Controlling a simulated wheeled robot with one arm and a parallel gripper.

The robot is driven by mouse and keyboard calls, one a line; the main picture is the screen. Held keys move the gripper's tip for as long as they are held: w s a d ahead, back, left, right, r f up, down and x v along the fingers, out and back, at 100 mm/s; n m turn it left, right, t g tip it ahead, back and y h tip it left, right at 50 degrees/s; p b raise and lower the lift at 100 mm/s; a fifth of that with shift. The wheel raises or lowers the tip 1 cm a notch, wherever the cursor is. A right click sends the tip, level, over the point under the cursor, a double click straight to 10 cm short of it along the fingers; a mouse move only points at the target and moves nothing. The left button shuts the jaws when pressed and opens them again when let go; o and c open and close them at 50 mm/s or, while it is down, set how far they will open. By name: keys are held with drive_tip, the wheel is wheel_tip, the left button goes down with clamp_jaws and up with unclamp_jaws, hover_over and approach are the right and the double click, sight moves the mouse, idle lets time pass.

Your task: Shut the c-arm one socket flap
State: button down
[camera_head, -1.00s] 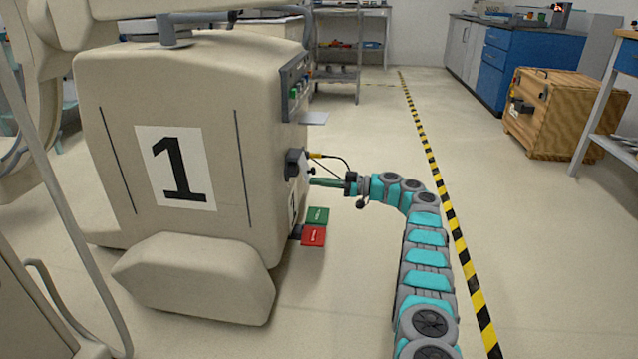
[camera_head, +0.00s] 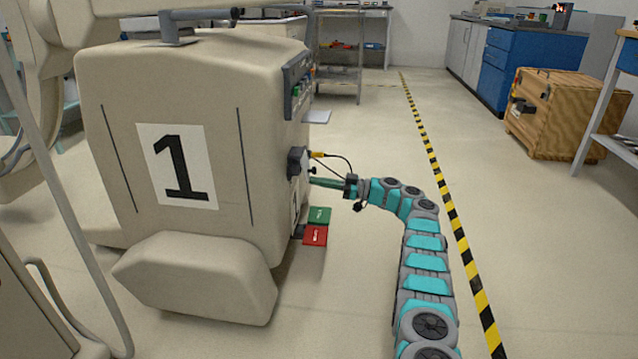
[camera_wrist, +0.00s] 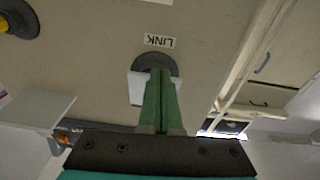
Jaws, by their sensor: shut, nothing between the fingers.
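C-arm one (camera_head: 255,130) is the beige cart with a large "1" on its side, at left in the head view. In the wrist view, which is upside down, a dark round socket (camera_wrist: 147,63) sits by a "LINK" label. A white flap (camera_wrist: 136,88) is at the socket, partly hidden behind my fingers. How far the flap stands from the socket I cannot tell. My gripper (camera_head: 312,182) is shut and empty, its green fingers (camera_wrist: 160,78) pointing at the cart's right face. The tips are at the flap and socket; contact is not clear.
A yellow plug (camera_head: 317,155) with a black cable sits just above my gripper. Green (camera_head: 319,215) and red (camera_head: 315,236) pedals stick out below. A wooden crate (camera_head: 562,112) stands farther right.

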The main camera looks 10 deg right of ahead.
drive_tip(key=shift+a+f, duration=0.15)
drive_tip(key=shift+a, duration=0.05)
idle(1.6)
drive_tip(key=shift+f, duration=0.1)
idle(0.4)
